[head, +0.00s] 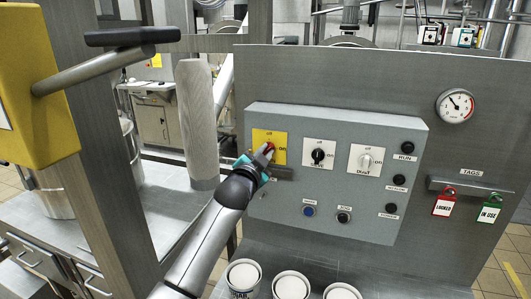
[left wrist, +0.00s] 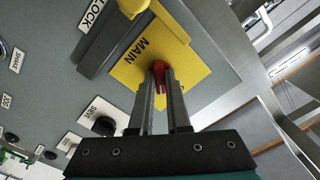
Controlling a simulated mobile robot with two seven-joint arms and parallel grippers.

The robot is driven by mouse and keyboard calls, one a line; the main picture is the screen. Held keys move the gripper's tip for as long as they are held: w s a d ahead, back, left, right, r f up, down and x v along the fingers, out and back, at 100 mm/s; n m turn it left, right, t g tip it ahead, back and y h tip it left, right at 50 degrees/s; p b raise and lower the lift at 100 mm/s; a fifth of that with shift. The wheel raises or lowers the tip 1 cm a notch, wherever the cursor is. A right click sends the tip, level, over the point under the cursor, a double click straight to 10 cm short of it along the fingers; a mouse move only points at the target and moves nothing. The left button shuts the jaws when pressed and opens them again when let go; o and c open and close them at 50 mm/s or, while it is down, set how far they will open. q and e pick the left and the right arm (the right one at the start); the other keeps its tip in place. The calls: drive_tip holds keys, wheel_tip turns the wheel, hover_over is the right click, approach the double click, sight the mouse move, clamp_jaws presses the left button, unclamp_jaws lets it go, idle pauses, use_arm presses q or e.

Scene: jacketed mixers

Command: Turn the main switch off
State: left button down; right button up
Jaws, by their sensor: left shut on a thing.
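The main switch is a red knob (head: 269,147) on a yellow plate (head: 279,138) at the left of the grey control panel (head: 330,235). The plate has "off" at its top and "on" at its right in the head view. My left gripper (head: 266,152) reaches the knob from below left. In the left wrist view, its two fingers (left wrist: 160,85) are shut on the red knob (left wrist: 158,68), over the yellow plate marked MAIN (left wrist: 185,55). The fingers partly hide the knob, so I cannot tell its exact setting. My right gripper is not in view.
A black-knobbed switch (head: 318,155) and a white-knobbed switch (head: 366,161) sit right of the main switch. Several buttons lie around them. Red (head: 443,206) and green (head: 490,212) tags hang at the right. White-topped cups (head: 243,274) stand below the panel.

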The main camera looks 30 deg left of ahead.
use_arm(q)
drive_tip(key=n, duration=0.4)
drive_tip(key=shift+n, duration=2.2)
drive_tip(key=c, duration=0.9)
unclamp_jaws()
drive_tip(key=b+v, duration=0.2)
drive_tip(key=v, duration=1.3)
drive_tip(key=shift+s+d+b, duration=0.1)
drive_tip(key=shift+d+b, duration=0.05)
drive_tip(key=shift+b, duration=0.15)
